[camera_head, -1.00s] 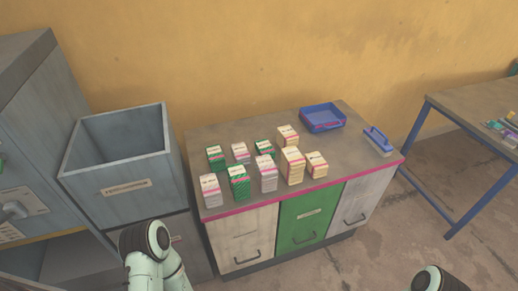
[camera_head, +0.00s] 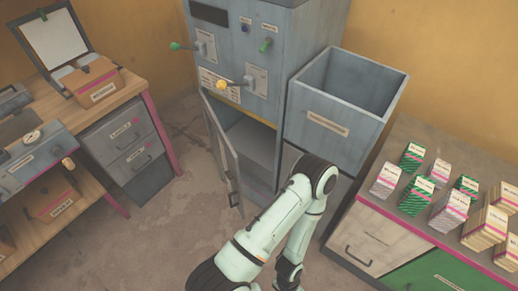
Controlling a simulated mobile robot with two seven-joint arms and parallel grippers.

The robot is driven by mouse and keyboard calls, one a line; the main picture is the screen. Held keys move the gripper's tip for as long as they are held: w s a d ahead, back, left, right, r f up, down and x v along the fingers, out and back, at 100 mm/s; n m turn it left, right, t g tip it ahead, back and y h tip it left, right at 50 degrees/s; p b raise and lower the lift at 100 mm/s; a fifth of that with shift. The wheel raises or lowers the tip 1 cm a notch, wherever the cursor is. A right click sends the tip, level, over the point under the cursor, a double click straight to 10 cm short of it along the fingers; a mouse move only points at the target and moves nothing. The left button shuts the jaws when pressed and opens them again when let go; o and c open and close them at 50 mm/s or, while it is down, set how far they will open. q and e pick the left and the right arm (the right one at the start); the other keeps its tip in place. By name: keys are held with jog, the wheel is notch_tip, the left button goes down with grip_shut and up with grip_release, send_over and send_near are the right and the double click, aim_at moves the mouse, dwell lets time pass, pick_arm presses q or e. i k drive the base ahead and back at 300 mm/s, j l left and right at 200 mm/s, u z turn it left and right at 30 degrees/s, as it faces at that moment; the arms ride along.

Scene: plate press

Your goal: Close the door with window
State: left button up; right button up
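The door with window (camera_head: 220,145) is on the lower compartment of the grey-blue machine (camera_head: 255,60). It hangs open on the left side of the compartment, swung out over the floor, with a dark handle near its lower free edge. The open compartment (camera_head: 248,148) shows to the right of the door and looks empty, though part is hidden. One of my pale green arms is bent in front of the machine, to the right of the door and apart from it in the picture. Neither gripper shows clearly; the visible arm's end runs out at the bottom edge.
A grey bin (camera_head: 330,122) stands right of the machine. A counter (camera_head: 420,222) with several cartons is at the right. A wooden workbench (camera_head: 110,112) with drawers stands at the left. Floor (camera_head: 150,230) between the workbench and door is clear.

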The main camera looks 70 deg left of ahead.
aim_at(228, 156)
jog(key=k+j+u, duration=0.25)
jog(key=k+u, duration=0.1)
jog(key=u, duration=1.65)
